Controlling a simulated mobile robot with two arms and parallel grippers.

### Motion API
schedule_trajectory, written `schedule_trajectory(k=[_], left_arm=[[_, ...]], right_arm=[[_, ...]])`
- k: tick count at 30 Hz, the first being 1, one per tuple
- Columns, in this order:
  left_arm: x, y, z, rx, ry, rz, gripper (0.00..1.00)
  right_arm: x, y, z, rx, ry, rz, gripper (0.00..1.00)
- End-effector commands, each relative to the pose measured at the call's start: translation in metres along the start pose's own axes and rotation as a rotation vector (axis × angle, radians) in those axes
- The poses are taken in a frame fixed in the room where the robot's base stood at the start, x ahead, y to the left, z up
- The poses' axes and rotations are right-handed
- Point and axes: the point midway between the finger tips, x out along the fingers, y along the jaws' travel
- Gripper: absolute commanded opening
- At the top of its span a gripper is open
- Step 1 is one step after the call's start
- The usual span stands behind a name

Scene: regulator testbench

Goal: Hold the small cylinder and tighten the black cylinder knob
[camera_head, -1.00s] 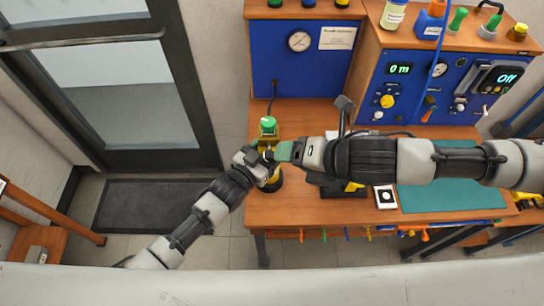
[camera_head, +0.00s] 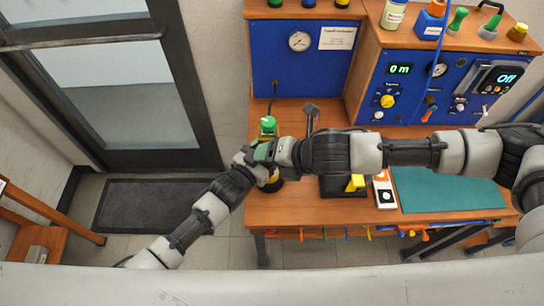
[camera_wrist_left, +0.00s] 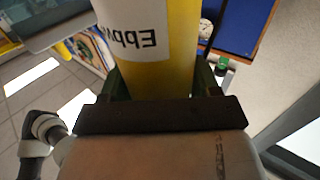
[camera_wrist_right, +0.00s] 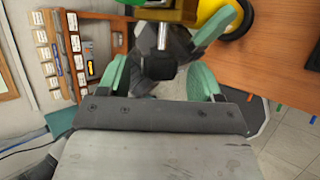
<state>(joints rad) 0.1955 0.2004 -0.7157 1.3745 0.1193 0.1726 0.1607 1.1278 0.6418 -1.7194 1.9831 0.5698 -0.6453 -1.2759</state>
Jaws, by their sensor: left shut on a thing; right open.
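The small yellow cylinder with a white label (camera_wrist_left: 148,45) stands between the fingers of my left gripper (camera_wrist_left: 160,85), which is shut on it. In the head view, part of the yellow cylinder (camera_head: 273,180) shows below the two grippers; the arms hide the rest. The black cylinder knob (camera_wrist_right: 158,66), on a short metal stem, shows at the top middle of the right wrist view. My right gripper (camera_wrist_right: 160,80) is open, with one green finger on each side of the knob. I cannot tell whether either finger touches it.
A black stand with a yellow block (camera_head: 355,183), a small white device (camera_head: 385,193) and a green mat (camera_head: 445,192) lie to the right. Blue instrument panels (camera_head: 305,60) rise behind.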

Motion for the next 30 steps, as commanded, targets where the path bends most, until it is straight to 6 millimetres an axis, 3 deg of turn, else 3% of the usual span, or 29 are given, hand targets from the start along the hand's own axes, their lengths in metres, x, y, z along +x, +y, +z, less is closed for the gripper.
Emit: schedule_trajectory(k=[12,22,30], left_arm=[[-0.0005,-0.0001,0.0014,0.000,-0.003,0.000,0.00],[-0.0005,-0.0001,0.0014,0.000,-0.003,0.000,0.00],[-0.0005,-0.0002,0.0014,0.000,-0.003,-0.001,0.00]], right_arm=[[0.0093,-0.0003,-0.0004,0.000,0.000,-0.001,0.65],[0.0090,-0.0003,-0.0002,0.000,0.000,-0.001,0.16],[0.0093,-0.0012,0.0000,0.015,-0.001,0.028,0.16]])
